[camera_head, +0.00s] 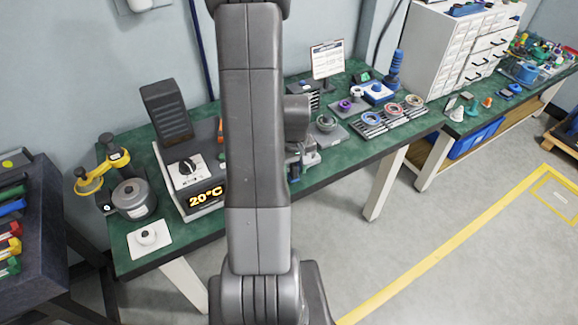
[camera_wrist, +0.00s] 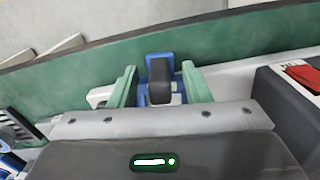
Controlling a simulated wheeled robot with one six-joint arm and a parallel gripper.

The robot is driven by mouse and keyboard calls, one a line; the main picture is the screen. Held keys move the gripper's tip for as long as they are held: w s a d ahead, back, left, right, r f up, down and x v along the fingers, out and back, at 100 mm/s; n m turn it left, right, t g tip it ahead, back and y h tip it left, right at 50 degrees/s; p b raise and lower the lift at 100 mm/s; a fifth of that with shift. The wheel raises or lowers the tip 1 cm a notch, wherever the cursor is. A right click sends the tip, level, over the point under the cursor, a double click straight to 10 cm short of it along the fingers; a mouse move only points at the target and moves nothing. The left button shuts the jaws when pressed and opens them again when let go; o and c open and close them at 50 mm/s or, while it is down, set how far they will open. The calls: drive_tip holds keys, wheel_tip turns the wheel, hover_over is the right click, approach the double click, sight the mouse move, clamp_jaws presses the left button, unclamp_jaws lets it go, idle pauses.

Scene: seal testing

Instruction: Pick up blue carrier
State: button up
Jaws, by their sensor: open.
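A blue carrier (camera_wrist: 160,56) with a dark upright block on it shows in the wrist view, between the two green fingers of my gripper (camera_wrist: 159,70). The fingers stand apart, one on each side of the block, with a gap visible on both sides. My gripper is open and holds nothing. I cannot tell how far the fingers reach down beside the carrier. In the head view my arm hides most of this part of the bench.
The green bench (camera_head: 333,172) carries a heater showing 20°C (camera_head: 206,199) left of my arm, and a rack of rings (camera_head: 391,117) to the right. A white drawer cabinet (camera_head: 446,60) stands farther right. A dark device with a red button (camera_wrist: 302,76) is close on the gripper's right.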

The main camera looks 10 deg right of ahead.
drive_tip(key=shift+c, duration=0.4)
clamp_jaws()
wheel_tip(320, 180, up, 10)
drive_tip(key=shift+r+b, duration=0.1)
drive_tip(key=shift+b, duration=0.2)
